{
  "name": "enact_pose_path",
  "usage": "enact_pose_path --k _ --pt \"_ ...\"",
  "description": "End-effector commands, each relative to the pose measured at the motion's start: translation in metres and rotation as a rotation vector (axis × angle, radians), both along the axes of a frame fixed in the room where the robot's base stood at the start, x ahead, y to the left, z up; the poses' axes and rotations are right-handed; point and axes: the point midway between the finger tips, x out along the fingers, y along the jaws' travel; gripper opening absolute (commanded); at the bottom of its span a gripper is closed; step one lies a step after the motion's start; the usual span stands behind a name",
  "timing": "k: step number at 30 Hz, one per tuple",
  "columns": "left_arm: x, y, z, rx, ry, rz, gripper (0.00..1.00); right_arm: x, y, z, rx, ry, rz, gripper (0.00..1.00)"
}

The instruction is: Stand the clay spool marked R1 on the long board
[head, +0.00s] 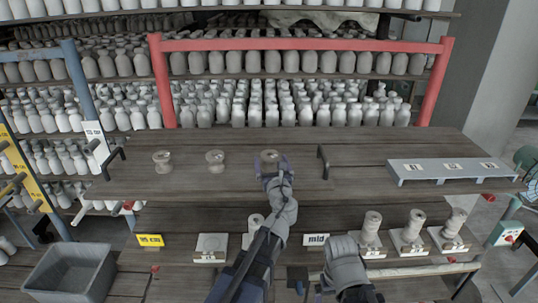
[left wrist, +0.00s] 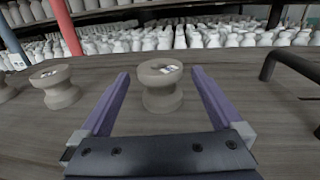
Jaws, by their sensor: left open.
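A clay spool (head: 269,156) stands upright on the wooden upper table, between the fingers of my left gripper (head: 272,168). In the left wrist view this spool (left wrist: 160,88) has a small tag on top that I cannot read. The open fingers (left wrist: 160,95) have gaps on both sides of it. Two similar spools stand to its left, a middle one (head: 215,160) and a far left one (head: 162,161). A long grey-blue board (head: 450,174) with small white labels lies at the right of the table, empty. My right arm is at the bottom; its fingers do not show clearly.
On the lower shelf, spools (head: 372,222) stand on white blocks at the right. A black handle (head: 323,162) rises between my left gripper and the board. A grey bin (head: 70,275) is lower left.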

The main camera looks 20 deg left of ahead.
Motion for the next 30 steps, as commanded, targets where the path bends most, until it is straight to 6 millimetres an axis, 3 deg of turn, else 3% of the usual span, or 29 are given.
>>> enact_pose_path --k 3,10,30 --pt "-0.025 -0.009 0.0 0.0 0.0 -0.002 1.0 0.0 0.0 0.0 0.0 0.0 0.0 1.0" --pt "-0.048 -0.02 0.0 0.0 0.0 -0.001 1.0 0.0 0.0 0.0 0.0 0.0 0.0 1.0" --pt "-0.052 -0.022 0.0 0.0 0.0 0.0 1.0 0.0 0.0 0.0 0.0 0.0 0.0 1.0"
